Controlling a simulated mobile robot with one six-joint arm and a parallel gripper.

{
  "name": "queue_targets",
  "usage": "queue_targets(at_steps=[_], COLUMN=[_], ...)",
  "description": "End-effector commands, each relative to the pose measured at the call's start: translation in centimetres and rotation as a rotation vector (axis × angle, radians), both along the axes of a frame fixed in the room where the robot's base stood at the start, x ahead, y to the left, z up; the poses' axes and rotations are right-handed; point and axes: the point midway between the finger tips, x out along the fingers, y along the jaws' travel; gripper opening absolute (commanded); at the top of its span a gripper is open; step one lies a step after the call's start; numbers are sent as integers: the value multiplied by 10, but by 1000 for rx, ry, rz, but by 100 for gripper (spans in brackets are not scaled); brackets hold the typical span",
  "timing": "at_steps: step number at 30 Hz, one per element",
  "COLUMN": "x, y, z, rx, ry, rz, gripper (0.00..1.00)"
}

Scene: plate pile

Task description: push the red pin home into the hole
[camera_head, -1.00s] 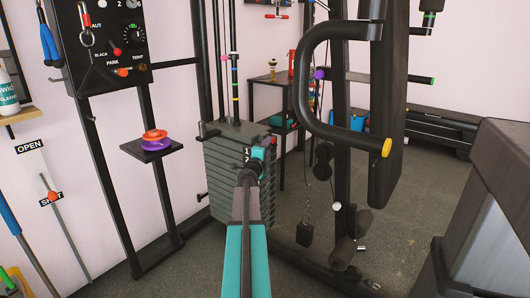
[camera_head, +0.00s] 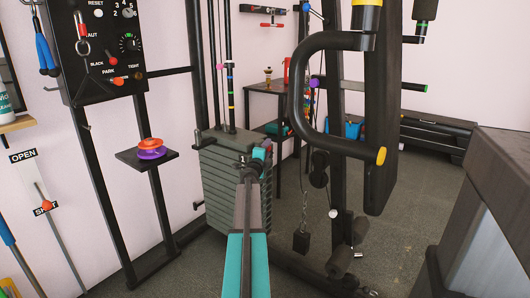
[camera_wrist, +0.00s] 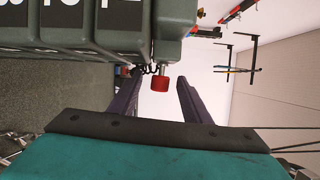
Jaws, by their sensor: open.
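The red pin (camera_wrist: 160,84) shows in the wrist view as a red knob on a short grey shank. The shank meets the side of a grey numbered plate of the weight stack (camera_wrist: 125,38). The hole itself is hidden. My gripper (camera_wrist: 158,78) is open, with one dark finger on each side of the knob in the picture; I see gaps and no clear contact. In the head view, my gripper (camera_head: 252,166) is at the upper right of the weight stack (camera_head: 222,190) and hides the pin.
A black coiled cord (camera_wrist: 150,69) hangs beside the pin. A dark curved machine handle (camera_head: 300,110) stands right of my arm. A small shelf (camera_head: 130,158) with orange and purple discs is to the left.

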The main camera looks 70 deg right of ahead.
Motion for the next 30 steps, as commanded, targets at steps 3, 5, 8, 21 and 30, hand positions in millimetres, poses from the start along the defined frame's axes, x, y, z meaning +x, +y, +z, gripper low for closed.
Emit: queue_targets(at_steps=[3,5,8,21,30], x=[1,1,1,1,1], y=[-8,-10,-12,-13,-13], z=[1,0,0,0,2], rx=[0,0,0,0,0], ry=[0,0,0,0,0], rz=[0,0,0,0,1], gripper=[44,44,44,44,44])
